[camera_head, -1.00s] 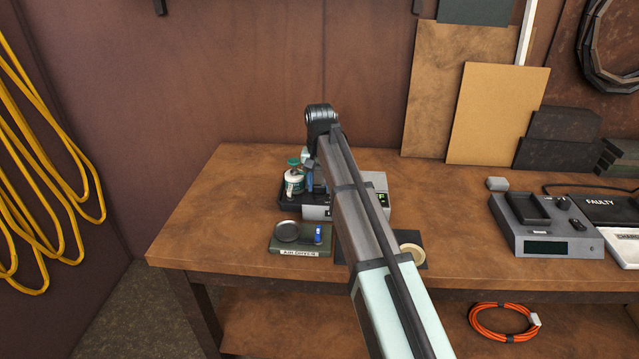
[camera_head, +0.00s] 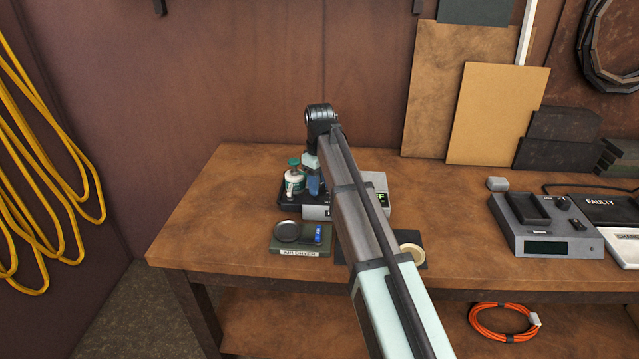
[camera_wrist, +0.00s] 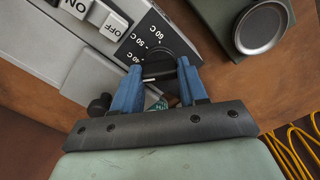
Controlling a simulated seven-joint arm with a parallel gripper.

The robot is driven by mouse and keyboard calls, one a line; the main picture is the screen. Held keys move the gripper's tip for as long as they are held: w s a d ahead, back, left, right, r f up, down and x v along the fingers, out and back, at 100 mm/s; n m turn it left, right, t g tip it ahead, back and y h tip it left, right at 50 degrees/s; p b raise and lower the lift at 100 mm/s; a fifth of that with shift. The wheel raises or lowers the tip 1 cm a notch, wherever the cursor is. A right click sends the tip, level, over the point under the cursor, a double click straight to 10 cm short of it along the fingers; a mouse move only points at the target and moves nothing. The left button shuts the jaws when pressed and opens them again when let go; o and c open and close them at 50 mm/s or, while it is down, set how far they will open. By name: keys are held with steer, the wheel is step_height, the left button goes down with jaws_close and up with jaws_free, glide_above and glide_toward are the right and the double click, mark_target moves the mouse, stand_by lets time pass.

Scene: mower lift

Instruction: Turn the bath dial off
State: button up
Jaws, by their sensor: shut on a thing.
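The bath dial (camera_wrist: 160,68) is a dark knob on a black plate with temperature marks, including 40 C, 50 C and 60 C, in the wrist view. My gripper (camera_wrist: 158,72) has blue fingers, one on each side of the dial, and is shut on it. Part of the dial and plate is hidden by the fingers. The grey bath unit (camera_wrist: 60,40) carries white ON and OFF buttons next to the plate. In the head view the bath unit (camera_head: 318,212) is mostly hidden behind my arm, and the dial cannot be made out.
A green-capped bottle (camera_head: 294,178) stands close beside my gripper. A green stand with a round dish (camera_head: 287,231) and a blue item sits in front. A tape roll (camera_head: 412,250) lies to the right. The bench between there and the grey charger (camera_head: 545,245) is clear.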

mark_target(320, 185)
steer(key=n, duration=0.7)
stand_by(0.6)
steer(key=o, duration=1.1)
steer(key=shift+c, duration=0.2)
steer(key=shift+r, duration=0.1)
step_height(320, 185, up, 14)
steer(key=shift+s+d+f, duration=0.1)
steer(key=shift+s+d, duration=0.15)
steer(key=shift+s, duration=0.55)
steer(key=shift+s+d+f, duration=0.1)
steer(key=shift+s+d, duration=0.15)
steer(key=shift+s, duration=0.55)
steer(key=shift+s+d, duration=0.25)
steer(key=shift+s, duration=0.55)
stand_by(0.8)
